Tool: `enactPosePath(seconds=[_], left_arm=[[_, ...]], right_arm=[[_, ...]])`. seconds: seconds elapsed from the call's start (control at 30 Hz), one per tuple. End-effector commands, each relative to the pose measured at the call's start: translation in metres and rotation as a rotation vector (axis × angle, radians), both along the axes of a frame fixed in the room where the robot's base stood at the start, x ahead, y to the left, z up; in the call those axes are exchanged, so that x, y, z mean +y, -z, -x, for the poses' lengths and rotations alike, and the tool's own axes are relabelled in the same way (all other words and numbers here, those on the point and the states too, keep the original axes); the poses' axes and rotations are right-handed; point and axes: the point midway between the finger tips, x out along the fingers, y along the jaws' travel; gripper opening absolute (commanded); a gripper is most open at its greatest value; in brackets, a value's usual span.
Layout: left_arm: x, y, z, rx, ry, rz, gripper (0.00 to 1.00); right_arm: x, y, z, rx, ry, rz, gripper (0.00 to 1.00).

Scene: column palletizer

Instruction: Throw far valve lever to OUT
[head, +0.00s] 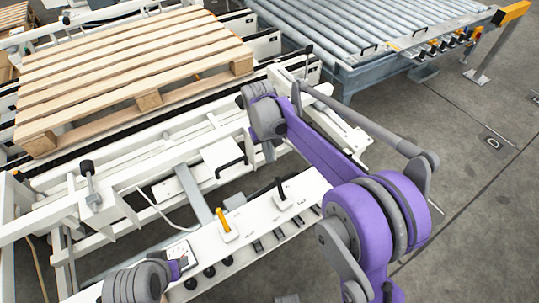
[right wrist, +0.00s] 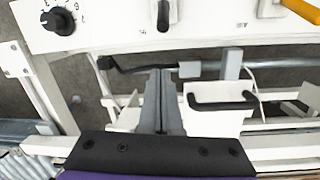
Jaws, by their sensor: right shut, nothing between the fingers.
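A white panel (head: 255,215) carries a black lever (head: 281,188) and, nearer to me, an orange lever (head: 224,221). Both levers stand up from pale base plates. In the right wrist view the black lever (right wrist: 163,15) is at the top middle and the orange lever (right wrist: 300,10) at the top right corner. My right gripper (right wrist: 160,74) is shut and empty, its fingers pointing toward the black lever with a visible gap. In the head view its fingers (head: 269,152) are small, behind the panel. My left wrist shows at bottom left; its fingertips are hidden.
A black dial (right wrist: 58,20) sits on the panel. Black handles (right wrist: 222,104) and white frame rails lie close around my right fingers. A wooden pallet (head: 130,75) rests on the conveyor behind; a roller conveyor (head: 345,35) stands at back right. Bare floor (head: 470,150) is at right.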

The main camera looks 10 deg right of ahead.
Motion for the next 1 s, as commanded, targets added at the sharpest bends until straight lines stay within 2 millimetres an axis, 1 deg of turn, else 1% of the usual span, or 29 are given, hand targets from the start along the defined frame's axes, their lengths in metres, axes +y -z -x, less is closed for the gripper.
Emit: enactPosePath(seconds=[0.03, 0.1, 0.3, 0.4, 0.6, 0.73, 1.0], left_arm=[[0.0, 0.002, 0.0, 0.001, 0.0, 0.0, 0.5], [0.0, 0.003, 0.0, 0.001, 0.0, 0.0, 0.5], [0.0, 0.006, 0.001, 0.002, 0.0, 0.0, 0.5], [0.0, 0.003, 0.0, 0.001, 0.0, 0.0, 0.5], [0.0, 0.002, 0.0, 0.0, 0.0, 0.0, 0.5], [0.0, 0.001, 0.0, 0.0, 0.0, 0.0, 0.5], [0.0, 0.002, 0.0, 0.0, 0.0, 0.0, 0.5]], right_arm=[[-0.001, 0.013, 0.001, 0.0, 0.001, 0.0, 0.0], [-0.003, 0.029, 0.002, 0.0, 0.0, 0.0, 0.0], [-0.007, 0.07, 0.005, 0.0, 0.0, 0.0, 0.0], [-0.009, 0.059, 0.021, -0.001, -0.001, 0.0, 0.0], [-0.011, 0.051, 0.038, 0.0, -0.001, 0.0, 0.0], [-0.011, 0.05, 0.041, 0.0, -0.001, 0.0, 0.0], [-0.011, 0.05, 0.041, 0.0, 0.0, 0.0, 0.0]])
